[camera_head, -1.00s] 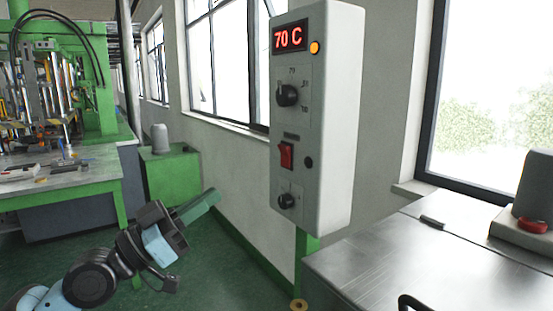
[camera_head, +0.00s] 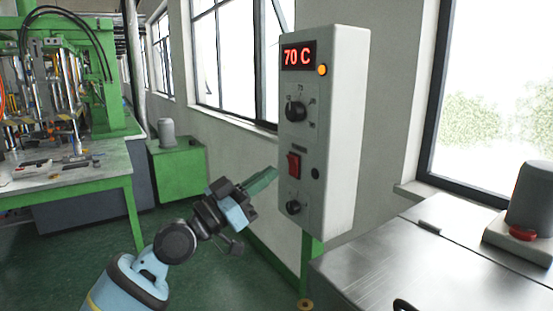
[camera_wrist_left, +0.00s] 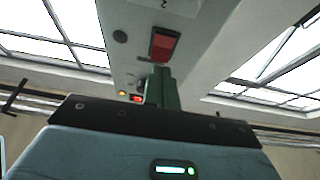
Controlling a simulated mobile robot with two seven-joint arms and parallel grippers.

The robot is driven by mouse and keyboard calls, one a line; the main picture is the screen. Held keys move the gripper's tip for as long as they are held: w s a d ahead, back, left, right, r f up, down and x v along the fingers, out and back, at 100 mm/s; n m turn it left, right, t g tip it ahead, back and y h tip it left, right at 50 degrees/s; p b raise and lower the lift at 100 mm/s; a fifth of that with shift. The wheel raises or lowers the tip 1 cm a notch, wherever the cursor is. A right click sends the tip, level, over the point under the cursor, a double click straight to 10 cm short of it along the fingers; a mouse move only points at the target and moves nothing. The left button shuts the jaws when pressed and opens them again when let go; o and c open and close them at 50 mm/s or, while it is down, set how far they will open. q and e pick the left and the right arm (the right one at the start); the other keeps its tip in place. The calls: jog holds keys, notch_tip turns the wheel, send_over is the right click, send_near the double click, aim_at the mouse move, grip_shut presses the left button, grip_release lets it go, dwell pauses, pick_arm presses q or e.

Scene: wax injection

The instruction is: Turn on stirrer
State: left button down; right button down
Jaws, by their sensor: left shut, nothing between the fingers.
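A grey control box (camera_head: 342,130) on a green post bears a red "70 C" display (camera_head: 297,57), an orange lamp (camera_head: 322,70), an upper black knob (camera_head: 295,110), a red rocker switch (camera_head: 294,165), a small black button (camera_head: 315,174) and a lower black knob (camera_head: 293,207). My left gripper (camera_head: 268,178) is shut and empty, its green fingers just left of the box's front, at about the red switch's height. In the left wrist view the fingers (camera_wrist_left: 162,85) point at the panel, close to the red switch (camera_wrist_left: 164,44). I cannot tell whether they touch. My right gripper is out of view.
A metal-topped cabinet (camera_head: 400,262) stands at the lower right, with a grey device with a red button (camera_head: 524,234) on it. A green machine and worktable (camera_head: 75,182) and a green cabinet (camera_head: 178,178) are at the left. Open green floor lies between.

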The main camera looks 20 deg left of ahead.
aim_at(291, 159)
pick_arm(q)
jog(key=x, duration=0.3)
jog(key=shift+r+p, duration=0.1)
jog(key=shift+p, duration=0.2)
jog(key=shift+w+d, duration=0.15)
jog(key=shift+w, duration=0.1)
